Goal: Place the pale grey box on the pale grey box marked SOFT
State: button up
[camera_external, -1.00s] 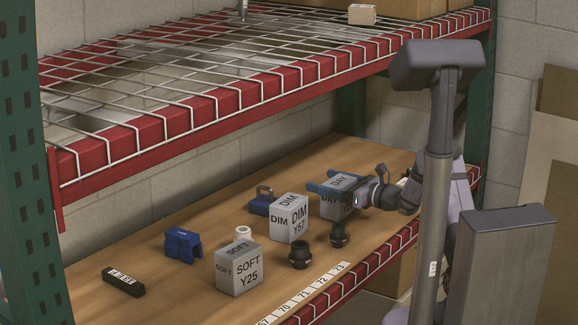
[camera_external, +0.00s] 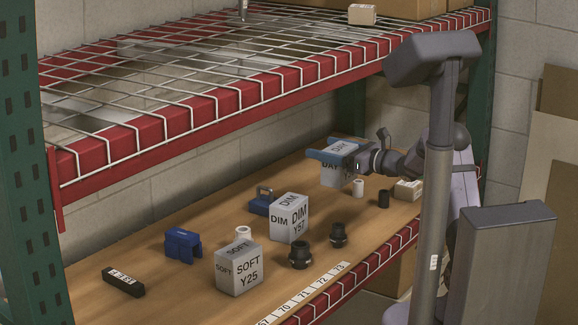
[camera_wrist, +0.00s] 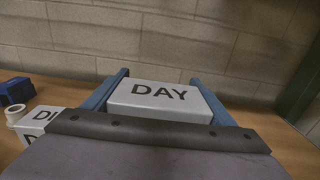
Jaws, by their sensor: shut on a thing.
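My gripper (camera_external: 336,156) is shut on the pale grey box marked DAY (camera_external: 338,171), its blue fingers on either side of the box. In the wrist view the DAY box (camera_wrist: 160,100) sits between the two fingers, its lettered top facing up. In the outside view it looks raised off the wooden shelf, toward the back right. The pale grey box marked SOFT (camera_external: 239,274) stands upright on the shelf at the front left, its top clear. A similar box marked DIM (camera_external: 289,220) stands between them.
Two black fittings (camera_external: 299,255) stand right of the SOFT box. A white roll (camera_external: 242,233) is just behind it. Blue parts (camera_external: 183,245) and a black bar (camera_external: 123,282) lie to the left. The red-edged wire shelf (camera_external: 240,95) hangs above.

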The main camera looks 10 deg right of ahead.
jog(key=s+a+r+n+g+y+p, duration=0.1)
jog(key=s+a+r+n+g+p, duration=0.15)
jog(key=s+a, duration=0.5)
jog(key=s+a+r+n+g+y+p, duration=0.25)
jog(key=s+a, duration=0.25)
jog(key=a, duration=0.6)
jog(key=s+a+r+n+g+y+p, duration=0.1)
jog(key=s+a+r+g+p, duration=0.25)
jog(key=s+a, duration=0.4)
jog(key=s+a+r+n+g+p, duration=0.1)
jog(key=s+a+n+g, duration=0.1)
jog(key=s+g, duration=0.3)
jog(key=s+a+n+g+h+p, duration=0.1)
jog(key=s+a+n+g, duration=0.15)
jog(key=s, duration=0.45)
jog(key=s+a+r+n+g+p, duration=0.1)
jog(key=s+n+g, duration=0.2)
jog(key=s, duration=0.3)
jog(key=shift+a+f+b, duration=0.15)
jog(key=shift+f+b, duration=0.2)
jog(key=shift+f, duration=4.75)
jog(key=shift+m, duration=0.25)
jog(key=shift+f, duration=0.15)
jog(key=o, duration=1.1)
jog(key=shift+o, duration=0.2)
